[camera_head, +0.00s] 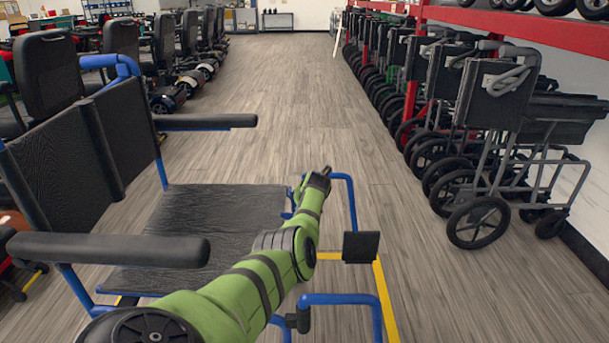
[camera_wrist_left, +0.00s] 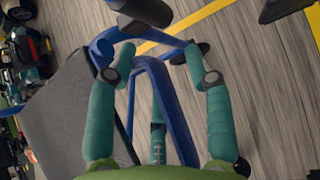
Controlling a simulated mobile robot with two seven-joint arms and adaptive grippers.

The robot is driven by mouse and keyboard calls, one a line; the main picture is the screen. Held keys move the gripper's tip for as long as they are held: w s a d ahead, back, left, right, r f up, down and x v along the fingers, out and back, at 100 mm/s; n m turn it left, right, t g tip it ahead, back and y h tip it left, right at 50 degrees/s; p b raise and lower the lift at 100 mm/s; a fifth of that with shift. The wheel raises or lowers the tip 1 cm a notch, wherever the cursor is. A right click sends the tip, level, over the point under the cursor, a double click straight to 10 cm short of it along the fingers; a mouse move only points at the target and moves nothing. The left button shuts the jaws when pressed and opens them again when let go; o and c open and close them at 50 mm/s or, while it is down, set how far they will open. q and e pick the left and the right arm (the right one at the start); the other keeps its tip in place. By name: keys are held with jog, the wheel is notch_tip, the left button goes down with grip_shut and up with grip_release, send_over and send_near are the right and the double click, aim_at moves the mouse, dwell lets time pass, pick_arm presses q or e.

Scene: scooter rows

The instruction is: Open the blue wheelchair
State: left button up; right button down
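The blue wheelchair (camera_head: 235,215) stands at the left in the head view, facing right. Its black seat is spread out nearly flat, and its black backrest (camera_head: 75,150) has an upright crease near the middle. Two black armrests (camera_head: 110,249) stand well apart. My left arm reaches across the near side, with my left gripper (camera_head: 318,180) at the seat's front edge by the blue front frame. In the left wrist view, the gripper's teal fingers (camera_wrist_left: 160,62) are apart, with blue tubing between them; contact is unclear. My right gripper is not in view.
Folded wheelchairs (camera_head: 490,130) line the right side under a red rack (camera_head: 520,28). Mobility scooters (camera_head: 165,95) line the left. The wooden floor aisle (camera_head: 290,90) between them is clear. A yellow line or bar (camera_head: 385,295) shows by the footrests.

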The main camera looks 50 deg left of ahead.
pick_arm(q)
jog(key=shift+d+r, duration=0.1)
jog(key=shift+r, duration=0.1)
jog(key=shift+s+d+r, duration=0.15)
jog(key=shift+d+r, duration=0.35)
jog(key=shift+r, duration=0.05)
jog(key=v, duration=1)
jog(key=shift+s, duration=0.25)
jog(key=shift+d+r, duration=0.1)
